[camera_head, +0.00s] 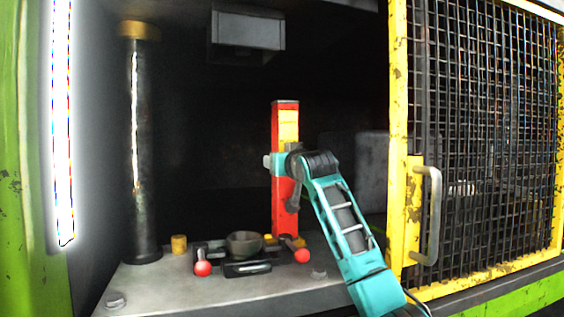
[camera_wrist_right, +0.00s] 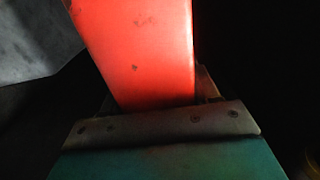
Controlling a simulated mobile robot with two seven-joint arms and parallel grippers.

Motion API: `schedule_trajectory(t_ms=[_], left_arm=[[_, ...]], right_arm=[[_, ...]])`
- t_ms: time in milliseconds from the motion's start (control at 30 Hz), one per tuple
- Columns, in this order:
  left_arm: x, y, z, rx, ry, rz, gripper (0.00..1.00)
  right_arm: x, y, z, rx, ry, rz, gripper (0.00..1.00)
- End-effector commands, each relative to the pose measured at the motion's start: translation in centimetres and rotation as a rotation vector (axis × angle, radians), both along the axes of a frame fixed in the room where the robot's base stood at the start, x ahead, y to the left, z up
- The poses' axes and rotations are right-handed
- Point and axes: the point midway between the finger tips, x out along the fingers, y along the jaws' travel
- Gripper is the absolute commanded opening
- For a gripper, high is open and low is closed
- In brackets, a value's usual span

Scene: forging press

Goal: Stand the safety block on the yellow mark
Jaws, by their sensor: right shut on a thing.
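The safety block (camera_head: 285,210) is a tall red post with a yellow patch near its top. It is upright inside the press, with its lower end near the press bed. My right gripper (camera_head: 279,165) is shut on the block at about mid-height. The right wrist view shows the block's red face (camera_wrist_right: 145,50) close up, against the gripper (camera_wrist_right: 160,120). A small orange-yellow patch (camera_head: 298,241) shows at the block's foot; I cannot tell whether it is the yellow mark. Whether the block's base touches the bed is unclear. My left gripper is not in view.
A dark die with a round bowl (camera_head: 244,243) and red-knobbed handles (camera_head: 203,268) sits on the grey bed (camera_head: 150,288), close to the block's foot. A small yellow cylinder (camera_head: 179,244) and a dark column (camera_head: 142,160) stand left. A yellow mesh guard (camera_head: 480,150) is at right; the ram (camera_head: 246,30) hangs above.

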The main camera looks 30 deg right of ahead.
Motion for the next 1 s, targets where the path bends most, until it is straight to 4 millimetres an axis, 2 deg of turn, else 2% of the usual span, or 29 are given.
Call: schedule_trajectory(t_ms=[33, 233, 767, 800, 1000], left_arm=[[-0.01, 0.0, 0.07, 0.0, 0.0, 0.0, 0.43], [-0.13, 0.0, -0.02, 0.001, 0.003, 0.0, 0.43], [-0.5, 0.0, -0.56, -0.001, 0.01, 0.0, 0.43], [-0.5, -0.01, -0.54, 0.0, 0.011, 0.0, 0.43], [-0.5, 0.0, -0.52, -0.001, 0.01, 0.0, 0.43]], right_arm=[[-0.15, 0.02, 0.53, -0.002, -0.012, 0.0, 0.0], [-0.15, 0.02, 0.49, -0.002, -0.011, 0.0, 0.0], [-0.13, 0.01, -0.22, -0.002, -0.011, 0.0, 0.0], [-0.14, 0.0, -0.18, -0.002, -0.011, 0.0, 0.62], [-0.08, 0.0, -0.36, 0.0, -0.006, 0.0, 0.81]])
